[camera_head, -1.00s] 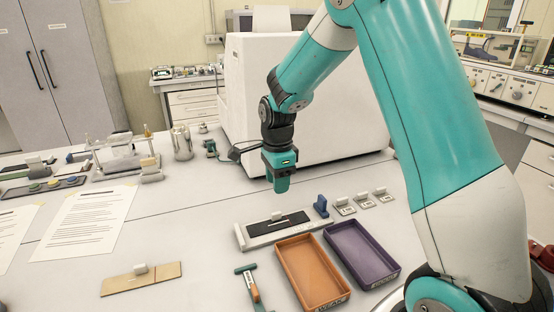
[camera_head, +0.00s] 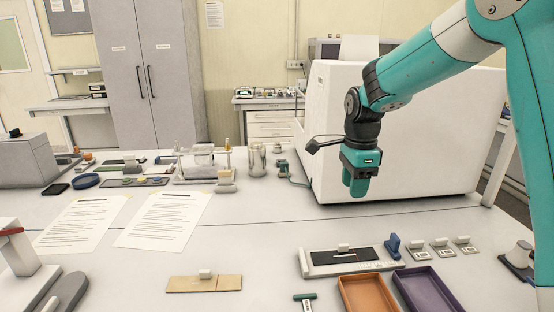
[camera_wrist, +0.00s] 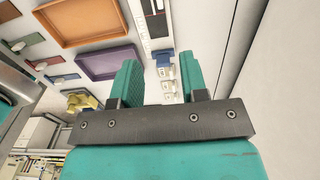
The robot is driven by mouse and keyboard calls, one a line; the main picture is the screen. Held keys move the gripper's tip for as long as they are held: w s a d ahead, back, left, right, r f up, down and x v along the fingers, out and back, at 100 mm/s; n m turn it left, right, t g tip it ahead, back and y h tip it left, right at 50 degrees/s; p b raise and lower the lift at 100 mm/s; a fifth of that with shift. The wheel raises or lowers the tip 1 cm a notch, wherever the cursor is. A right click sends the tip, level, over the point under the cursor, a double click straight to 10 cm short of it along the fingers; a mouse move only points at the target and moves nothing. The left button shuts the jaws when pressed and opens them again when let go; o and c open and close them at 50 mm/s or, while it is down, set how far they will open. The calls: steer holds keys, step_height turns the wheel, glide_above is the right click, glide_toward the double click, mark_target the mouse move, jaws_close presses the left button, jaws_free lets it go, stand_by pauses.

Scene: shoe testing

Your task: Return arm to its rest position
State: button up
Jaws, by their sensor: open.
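My arm is teal and white and reaches in from the upper right in the head view. My gripper (camera_head: 357,182) hangs pointing down above the table (camera_head: 250,240), in front of the large white machine (camera_head: 405,135). In the wrist view my gripper (camera_wrist: 162,85) shows two teal fingers spread apart with nothing between them. It touches no object that I can see.
An orange tray (camera_head: 346,290) and a purple tray (camera_head: 458,300) stand at the front right. Behind them are a black-topped tester (camera_head: 340,259), a blue piece (camera_head: 392,245) and small weights (camera_head: 442,245). Paper sheets (camera_head: 165,219) lie left. The middle of the table is clear.

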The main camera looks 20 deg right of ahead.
steer(key=s+a+r+n+y, duration=0.2)
steer(key=s+a+n, duration=0.7)
steer(key=s+n, duration=0.4)
steer(key=s+a+r+n+y, duration=0.2)
steer(key=s+a+n, duration=0.7)
steer(key=s+n, duration=0.4)
steer(key=shift+s+a+n, duration=0.15)
steer(key=shift+a+n, duration=0.1)
steer(key=shift+n, duration=0.45)
